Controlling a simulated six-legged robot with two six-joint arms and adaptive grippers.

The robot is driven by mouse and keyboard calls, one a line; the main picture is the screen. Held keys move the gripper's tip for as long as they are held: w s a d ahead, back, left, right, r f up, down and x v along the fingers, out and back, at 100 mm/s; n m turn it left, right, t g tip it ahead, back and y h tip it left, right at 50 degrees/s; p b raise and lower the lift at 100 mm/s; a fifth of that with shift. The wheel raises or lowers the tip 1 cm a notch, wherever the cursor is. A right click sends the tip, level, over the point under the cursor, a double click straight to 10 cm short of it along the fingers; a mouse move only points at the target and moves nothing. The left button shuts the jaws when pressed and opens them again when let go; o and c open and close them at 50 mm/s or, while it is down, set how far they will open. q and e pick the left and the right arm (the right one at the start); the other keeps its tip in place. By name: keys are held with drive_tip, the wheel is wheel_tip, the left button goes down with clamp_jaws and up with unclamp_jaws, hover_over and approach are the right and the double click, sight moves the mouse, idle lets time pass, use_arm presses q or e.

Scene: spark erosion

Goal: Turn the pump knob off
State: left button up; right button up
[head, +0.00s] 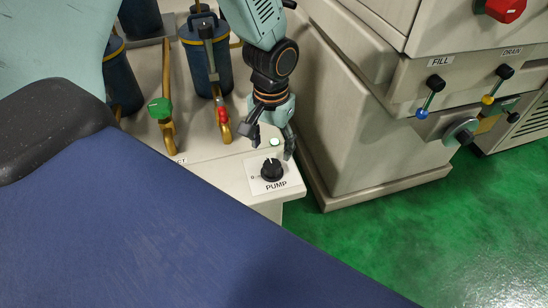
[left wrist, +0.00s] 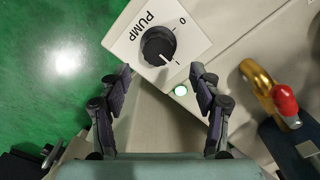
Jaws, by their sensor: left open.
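The pump knob (head: 272,168) is a round black knob on a white plate marked PUMP, at the front corner of a pale cabinet top. It also shows in the left wrist view (left wrist: 158,46), where its white line appears to point toward the I mark, away from the 0. A small green lit lamp (head: 275,142) sits beside the plate. My left gripper (head: 270,147) is open and empty, just behind and above the knob. In the left wrist view its spread fingers (left wrist: 161,72) lie on the near side of the knob, not visibly touching it. My right gripper is not in view.
Dark blue canisters (head: 206,65), a green-handled valve (head: 160,108) and a red-handled valve (head: 222,113) stand left of my gripper. A pale machine with a FILL lever (head: 431,96) and a DRAIN lever (head: 495,84) stands right. Green floor (head: 430,230) lies beyond the corner.

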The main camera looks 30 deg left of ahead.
sight(271, 164)
use_arm(q)
drive_tip(key=f, duration=0.2)
drive_tip(key=f+b, duration=0.1)
drive_tip(key=f, duration=0.2)
drive_tip(key=shift+s+d, duration=0.2)
drive_tip(key=shift+a+f, duration=0.1)
drive_tip(key=shift+f, duration=0.4)
drive_tip(key=shift+r, duration=0.1)
